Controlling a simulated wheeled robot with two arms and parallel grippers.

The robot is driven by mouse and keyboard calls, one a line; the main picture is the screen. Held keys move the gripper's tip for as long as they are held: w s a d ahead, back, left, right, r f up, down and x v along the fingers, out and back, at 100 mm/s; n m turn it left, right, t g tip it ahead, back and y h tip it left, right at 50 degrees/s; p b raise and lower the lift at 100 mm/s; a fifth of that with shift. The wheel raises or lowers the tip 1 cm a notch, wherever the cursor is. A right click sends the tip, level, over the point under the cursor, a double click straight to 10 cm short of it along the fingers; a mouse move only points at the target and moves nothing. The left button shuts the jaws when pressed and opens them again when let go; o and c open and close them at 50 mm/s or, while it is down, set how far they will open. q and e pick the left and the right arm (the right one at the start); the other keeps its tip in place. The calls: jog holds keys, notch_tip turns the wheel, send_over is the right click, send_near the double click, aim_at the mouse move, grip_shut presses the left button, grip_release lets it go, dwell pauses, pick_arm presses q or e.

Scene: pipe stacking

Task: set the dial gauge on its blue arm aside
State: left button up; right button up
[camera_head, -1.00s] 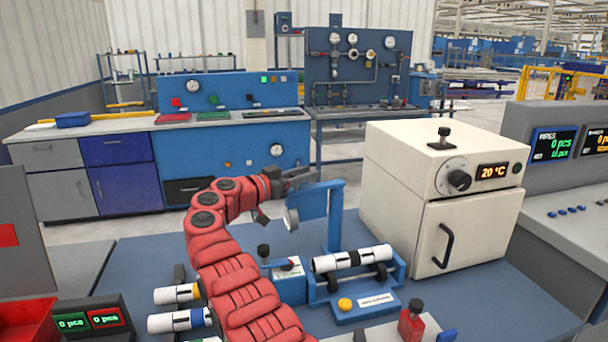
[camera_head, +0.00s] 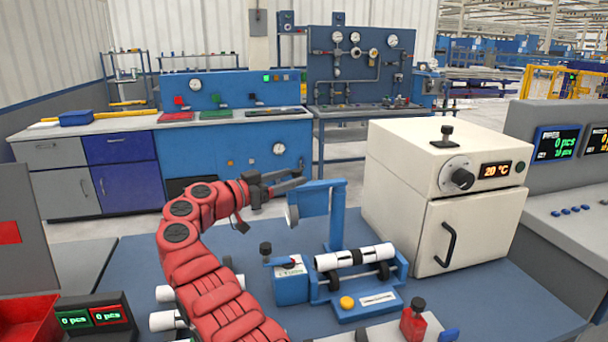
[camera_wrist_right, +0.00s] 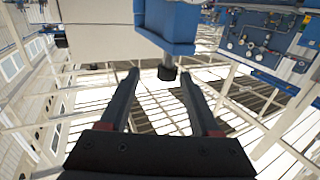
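The blue arm stands on a post behind a roller stand (camera_head: 368,296) that carries a white pipe with a black band (camera_head: 355,257). My right gripper (camera_head: 302,178) is at the upper left of the blue arm, close to it and apparently empty. In the right wrist view its two fingers (camera_wrist_right: 158,76) are spread, with the blue arm (camera_wrist_right: 168,28) beyond them and a dark knob-like end between the tips. My left gripper is out of view.
A cream oven (camera_head: 440,200) stands right of the stand. A small blue box with a black knob (camera_head: 290,283) is left of it. White pipes (camera_head: 163,320) lie partly behind my red arm. Blue table shows at right.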

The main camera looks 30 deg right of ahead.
jog(key=s+a, duration=0.2)
jog(key=a, duration=0.9)
jog(key=shift+s, duration=0.1)
